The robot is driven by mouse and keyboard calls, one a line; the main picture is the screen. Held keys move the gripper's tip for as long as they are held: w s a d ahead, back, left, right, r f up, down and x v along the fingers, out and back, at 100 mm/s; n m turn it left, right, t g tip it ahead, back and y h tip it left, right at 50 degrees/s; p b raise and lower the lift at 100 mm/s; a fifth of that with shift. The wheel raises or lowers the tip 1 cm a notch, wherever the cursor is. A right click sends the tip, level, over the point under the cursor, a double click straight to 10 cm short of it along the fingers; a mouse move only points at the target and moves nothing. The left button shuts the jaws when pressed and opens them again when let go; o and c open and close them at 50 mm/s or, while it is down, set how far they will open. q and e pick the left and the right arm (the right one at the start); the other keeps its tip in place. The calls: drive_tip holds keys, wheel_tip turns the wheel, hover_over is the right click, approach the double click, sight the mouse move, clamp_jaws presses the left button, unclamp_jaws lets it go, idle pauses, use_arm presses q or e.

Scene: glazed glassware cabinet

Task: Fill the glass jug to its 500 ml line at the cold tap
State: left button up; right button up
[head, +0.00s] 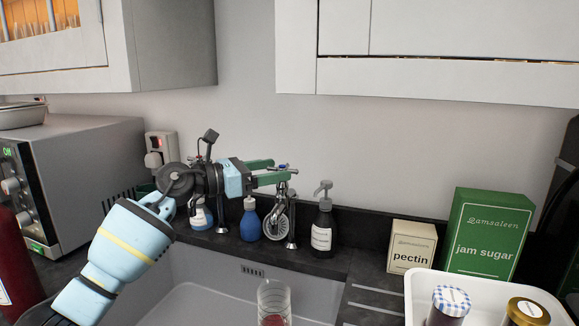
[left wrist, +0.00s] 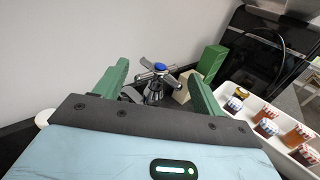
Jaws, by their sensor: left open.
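The chrome cold tap, with a blue cap on its cross-shaped handle (left wrist: 160,68), shows in the left wrist view between my green fingers. In the head view the chrome tap fittings (head: 291,230) stand behind the sink. My left gripper (head: 281,172) is open, with its fingers on either side of the tap's top; I cannot tell whether they touch it. It also shows in the left wrist view (left wrist: 157,78). The clear glass jug (head: 274,298) stands in the sink, cut off by the lower edge. Something red shows low on it; its 500 ml line cannot be read. My right gripper is not in view.
Soap bottles, one blue (head: 250,222) and one dark (head: 323,225), flank the tap. A pectin box (head: 411,247) and jam sugar box (head: 487,235) stand right, behind a white tray (head: 418,283) of jars. A microwave (head: 90,165) is left. Wall cabinets hang above.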

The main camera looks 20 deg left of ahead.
sight(280, 168)
use_arm(q)
drive_tip(key=shift+x, duration=2.5)
drive_tip(key=shift+a, duration=0.1)
drive_tip(key=shift+c, duration=0.4)
